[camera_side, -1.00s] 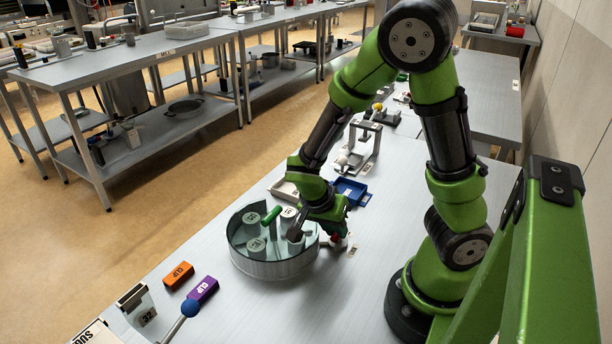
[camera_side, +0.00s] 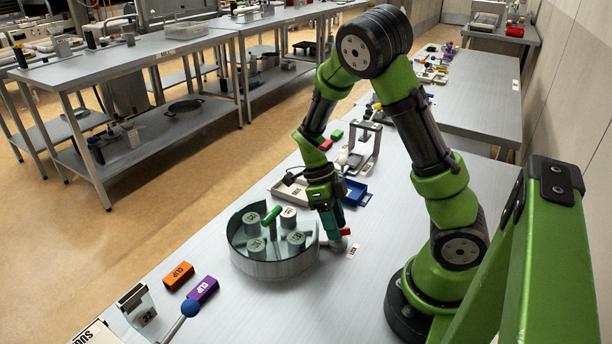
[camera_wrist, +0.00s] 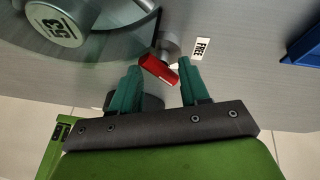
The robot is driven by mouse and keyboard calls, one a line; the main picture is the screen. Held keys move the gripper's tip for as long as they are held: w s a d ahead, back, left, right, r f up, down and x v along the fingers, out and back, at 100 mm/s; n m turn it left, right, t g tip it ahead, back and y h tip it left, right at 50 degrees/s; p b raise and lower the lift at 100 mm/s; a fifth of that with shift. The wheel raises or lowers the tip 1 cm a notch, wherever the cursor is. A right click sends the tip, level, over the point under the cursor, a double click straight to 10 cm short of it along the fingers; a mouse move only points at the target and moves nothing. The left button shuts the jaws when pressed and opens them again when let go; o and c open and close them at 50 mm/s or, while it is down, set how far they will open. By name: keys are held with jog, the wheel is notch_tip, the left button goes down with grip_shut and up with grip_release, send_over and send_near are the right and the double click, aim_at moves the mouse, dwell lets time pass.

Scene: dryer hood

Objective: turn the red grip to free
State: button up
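The red grip (camera_wrist: 158,70) sits on a grey knob or lever (camera_wrist: 170,45) at the outer side of the round drum (camera_wrist: 105,45). In the side view the red grip (camera_side: 345,231) shows at the drum's right, beside my gripper's fingers. My gripper (camera_wrist: 160,80) is open. Its two teal fingers stand either side of the red grip, with gaps visible in the wrist view. In the side view my gripper (camera_side: 333,232) points down next to the drum (camera_side: 275,268). A white FREE label (camera_wrist: 202,49) lies just right of the grip.
The drum holds several numbered grey canisters and a green bar (camera_side: 271,215). A blue tray (camera_side: 354,193) and a metal frame (camera_side: 364,145) stand behind. Orange (camera_side: 178,276) and purple (camera_side: 202,290) blocks lie at front left.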

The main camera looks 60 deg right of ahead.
jog(key=shift+w+d+r+m+y, duration=0.1)
jog(key=shift+r+m+y, duration=0.15)
jog(key=shift+m, duration=0.3)
jog(key=shift+w+d+r+m+y, duration=0.1)
jog(key=shift+m+y, duration=0.15)
jog(key=shift+m, duration=0.3)
jog(key=v, duration=1.6)
jog(key=s+a+r+n+t, duration=0.3)
jog(key=a+n+t, duration=0.3)
jog(key=n, duration=1)
jog(key=s+a+r+n+t, duration=0.3)
jog(key=a+n+t, duration=0.3)
jog(key=n, duration=0.9)
jog(key=shift+s+a+n, duration=0.4)
jog(key=shift+s+a, duration=0.5)
jog(key=shift+a, duration=0.35)
